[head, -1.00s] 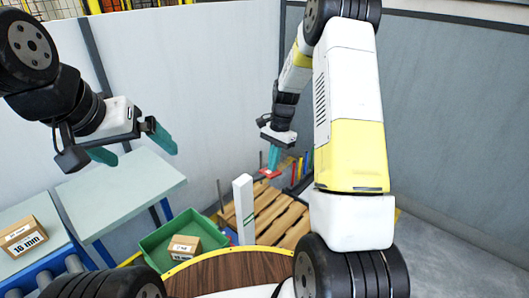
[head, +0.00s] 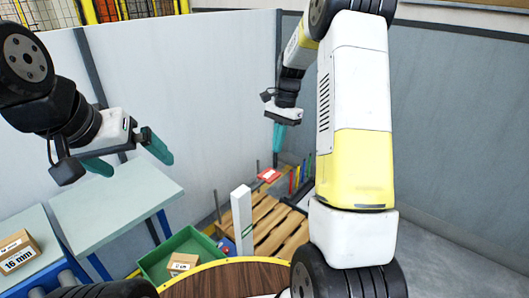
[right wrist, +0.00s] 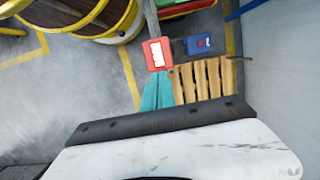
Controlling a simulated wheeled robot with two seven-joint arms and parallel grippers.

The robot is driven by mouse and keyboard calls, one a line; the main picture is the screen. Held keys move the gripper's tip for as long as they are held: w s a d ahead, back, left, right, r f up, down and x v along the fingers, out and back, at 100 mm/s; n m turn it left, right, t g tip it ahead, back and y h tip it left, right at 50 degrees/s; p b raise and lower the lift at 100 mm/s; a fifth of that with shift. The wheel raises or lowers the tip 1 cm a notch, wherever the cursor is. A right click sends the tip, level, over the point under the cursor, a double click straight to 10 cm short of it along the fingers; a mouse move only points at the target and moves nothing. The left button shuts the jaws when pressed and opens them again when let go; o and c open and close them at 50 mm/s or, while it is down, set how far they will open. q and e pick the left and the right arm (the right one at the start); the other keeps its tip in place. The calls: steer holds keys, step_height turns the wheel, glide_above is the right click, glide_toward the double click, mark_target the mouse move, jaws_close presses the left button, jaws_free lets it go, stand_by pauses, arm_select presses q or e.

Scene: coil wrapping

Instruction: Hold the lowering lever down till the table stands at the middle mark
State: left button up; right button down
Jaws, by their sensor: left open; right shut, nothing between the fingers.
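A red plate with a white label (head: 269,175), which looks like a lever pedal, sits beside the far end of the slatted wooden platform (head: 270,222); it also shows in the right wrist view (right wrist: 157,54). My right gripper (head: 277,149) is shut and empty, pointing down above the red plate, with a gap between them in the head view. Its teal fingers (right wrist: 157,85) show in the right wrist view. A white post (head: 241,215) with a small green mark stands at the platform's near side. I cannot read the platform's height against it. My left gripper (head: 130,165) is open and empty, above the grey-green bench.
A green tub (head: 178,252) holds a carton (head: 182,263). A blue box with a red spot (right wrist: 200,44) stands near the platform. The grey-green bench (head: 115,207), a carton marked 16 mm (head: 18,252) and a round wooden top (head: 235,280) are nearer. Walls enclose the far side.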

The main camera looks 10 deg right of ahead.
steer(key=shift+v, duration=1.7)
steer(key=s+a+r+n+t, duration=0.3)
steer(key=s+r+n, duration=0.2)
steer(key=s+r, duration=0.65)
steer(key=s+a+r+n+t, duration=0.1)
steer(key=s+a+n+t, duration=0.2)
steer(key=s, duration=1.1)
steer(key=n+t, duration=0.1)
steer(key=n, duration=0.2)
steer(key=shift+s+r+t, duration=0.3)
steer(key=shift+s, duration=0.05)
steer(key=shift+a, duration=0.1)
